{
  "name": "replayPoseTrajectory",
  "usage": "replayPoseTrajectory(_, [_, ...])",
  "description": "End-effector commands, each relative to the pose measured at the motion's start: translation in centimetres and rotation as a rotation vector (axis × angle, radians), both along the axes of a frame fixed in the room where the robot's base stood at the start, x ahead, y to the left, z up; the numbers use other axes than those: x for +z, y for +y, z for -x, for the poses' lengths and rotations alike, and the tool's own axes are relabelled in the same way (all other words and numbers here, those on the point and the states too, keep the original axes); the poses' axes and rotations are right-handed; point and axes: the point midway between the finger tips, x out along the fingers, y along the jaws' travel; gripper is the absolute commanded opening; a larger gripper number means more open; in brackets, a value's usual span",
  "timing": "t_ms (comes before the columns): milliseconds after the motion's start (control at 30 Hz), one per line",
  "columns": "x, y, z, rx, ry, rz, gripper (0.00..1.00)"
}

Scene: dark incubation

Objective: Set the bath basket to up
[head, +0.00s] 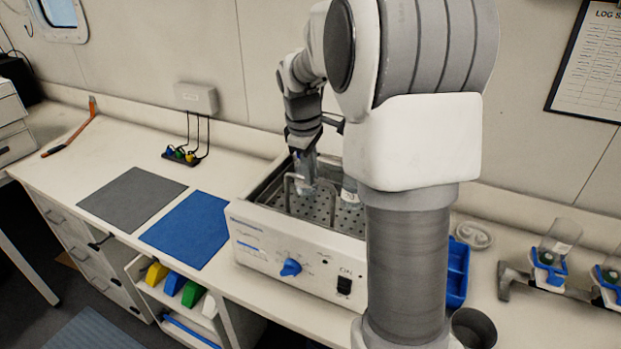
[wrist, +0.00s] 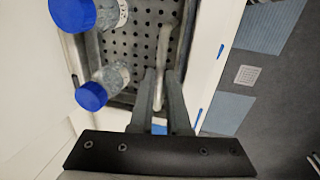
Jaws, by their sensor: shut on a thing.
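The bath (head: 290,254) is a white box with a blue knob and a switch on its front. Its perforated metal basket (head: 318,208) sits inside the bath's rim; its holed floor (wrist: 141,42) also shows in the wrist view. I cannot tell the basket's exact height. A bent metal handle (wrist: 162,62) rises from the basket's near side. My gripper (wrist: 161,88) is shut on this handle, with one finger on each side. In the head view my gripper (head: 303,155) is over the left part of the basket, and my arm hides the bath's right side.
Two clear bottles with blue caps, one (wrist: 92,91) nearer my gripper and one (wrist: 76,12) farther, stand in the basket. A blue mat (head: 188,228) and a grey mat (head: 132,195) lie left of the bath. A blue rack (head: 457,272) is to the right.

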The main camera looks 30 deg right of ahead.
Motion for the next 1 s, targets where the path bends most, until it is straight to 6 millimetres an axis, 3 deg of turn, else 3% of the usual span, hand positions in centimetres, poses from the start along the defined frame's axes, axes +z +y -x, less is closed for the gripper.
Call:
replayPoseTrajectory(100, [1.23,0.02,-0.19,0.0,-0.008,0.0,0.0])
replayPoseTrajectory(433, [1.43,-0.02,-0.26,0.001,-0.012,0.002,0.0])
replayPoseTrajectory(467, [1.44,-0.02,-0.26,0.001,-0.012,0.002,0.16])
replayPoseTrajectory(633, [1.28,-0.02,-0.18,0.0,-0.008,0.002,0.45])
replayPoseTrajectory(1000, [1.55,0.07,-0.02,-0.001,-0.003,0.0,0.45])
